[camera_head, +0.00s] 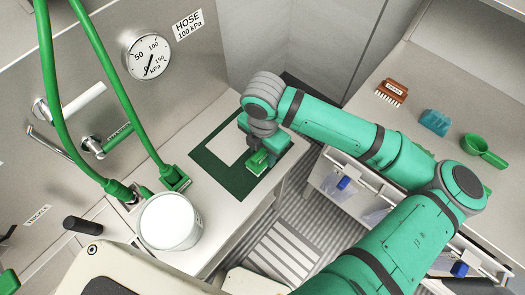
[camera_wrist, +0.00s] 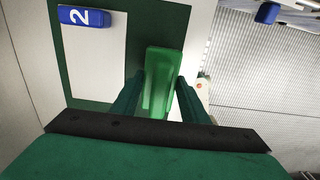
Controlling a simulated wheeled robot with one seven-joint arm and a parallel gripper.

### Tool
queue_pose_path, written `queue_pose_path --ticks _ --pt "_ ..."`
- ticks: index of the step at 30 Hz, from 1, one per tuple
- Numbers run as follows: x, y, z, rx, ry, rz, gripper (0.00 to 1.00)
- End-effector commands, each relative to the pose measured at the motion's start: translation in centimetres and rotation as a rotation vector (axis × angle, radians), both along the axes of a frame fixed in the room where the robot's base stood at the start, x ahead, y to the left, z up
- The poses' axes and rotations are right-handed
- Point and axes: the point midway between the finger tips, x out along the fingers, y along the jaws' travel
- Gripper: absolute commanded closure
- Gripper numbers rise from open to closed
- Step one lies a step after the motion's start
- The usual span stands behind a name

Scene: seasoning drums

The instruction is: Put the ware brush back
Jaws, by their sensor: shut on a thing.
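My gripper (camera_wrist: 160,98) is shut on a green block-shaped thing (camera_wrist: 158,72), seen between the two fingers in the wrist view. In the head view my gripper (camera_head: 257,150) is over the right part of a dark green mat (camera_head: 208,147), with the green thing (camera_head: 258,163) under it. I cannot tell whether it touches the mat or whether it has bristles. A brown brush (camera_head: 394,86) with pale bristles and a small label lies on the right counter. The label is too small to read, so I cannot tell which is the ware brush.
A white bucket (camera_head: 170,222) and green hoses stand left. A blue item (camera_head: 435,122) and green scoop (camera_head: 482,148) lie on the right counter. Open drawers are below it.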

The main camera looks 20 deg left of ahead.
Motion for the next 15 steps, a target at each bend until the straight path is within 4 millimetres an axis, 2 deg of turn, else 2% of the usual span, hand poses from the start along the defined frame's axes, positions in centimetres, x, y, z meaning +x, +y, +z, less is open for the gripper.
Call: queue_pose_path --ticks 4,15 --pt "0.03 -0.14 -1.12 0.001 0.000 -0.004 0.81" --pt "0.11 -0.39 -1.43 0.001 0.000 -0.010 0.81"
